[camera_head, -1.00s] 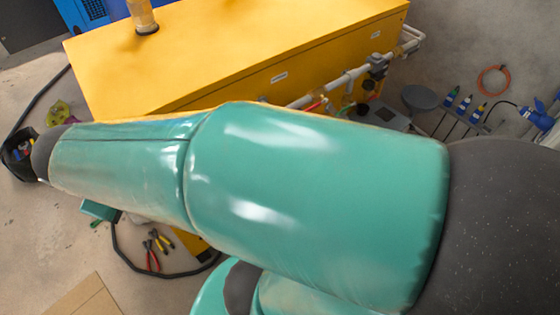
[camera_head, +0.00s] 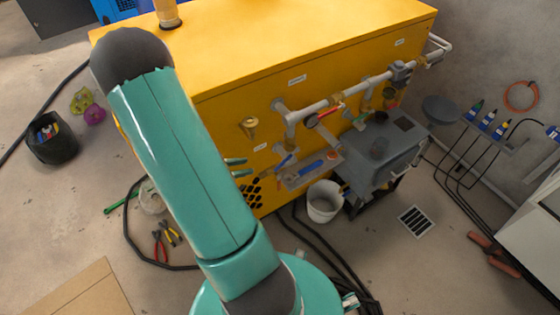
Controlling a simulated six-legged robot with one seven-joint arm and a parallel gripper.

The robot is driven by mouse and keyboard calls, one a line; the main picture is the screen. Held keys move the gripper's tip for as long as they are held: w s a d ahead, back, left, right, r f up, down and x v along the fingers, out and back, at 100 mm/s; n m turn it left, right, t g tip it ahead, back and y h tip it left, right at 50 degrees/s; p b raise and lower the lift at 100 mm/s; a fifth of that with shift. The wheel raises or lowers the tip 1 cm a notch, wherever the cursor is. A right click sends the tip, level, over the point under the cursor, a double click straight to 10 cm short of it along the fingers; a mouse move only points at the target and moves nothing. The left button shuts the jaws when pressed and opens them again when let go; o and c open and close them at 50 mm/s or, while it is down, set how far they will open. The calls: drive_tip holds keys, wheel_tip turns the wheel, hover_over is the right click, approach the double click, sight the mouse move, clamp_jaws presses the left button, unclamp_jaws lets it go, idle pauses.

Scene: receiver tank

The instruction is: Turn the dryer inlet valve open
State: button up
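The yellow cabinet (camera_head: 330,60) fills the upper middle, with a grey pipe (camera_head: 345,95) along its front. A red lever (camera_head: 325,115) sits on a valve under the pipe. A green handle (camera_head: 360,121) is to its right, and a blue handle (camera_head: 284,160) is lower left on the cabinet front. I cannot tell which one is the dryer inlet valve. My gripper (camera_head: 246,167) shows only as two teal fingertips past my arm's right edge. They are apart, with nothing visible between them, left of the blue handle. The rest of my gripper is hidden by my arm.
A grey box unit (camera_head: 385,150) stands right of the valves, with a white bucket (camera_head: 323,203) on the floor before it. Hoses (camera_head: 330,246) cross the floor. A black tool bucket (camera_head: 52,145) stands left. A brass fitting (camera_head: 249,126) projects from the cabinet.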

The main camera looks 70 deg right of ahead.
sight(282, 162)
drive_tip(key=shift+n, duration=0.6)
drive_tip(key=x, duration=1.1)
drive_tip(key=f+x, duration=0.1)
drive_tip(key=x, duration=0.4)
drive_tip(key=shift+a+f, duration=0.1)
drive_tip(key=shift+f, duration=0.1)
drive_tip(key=shift+c, duration=0.2)
clamp_jaws()
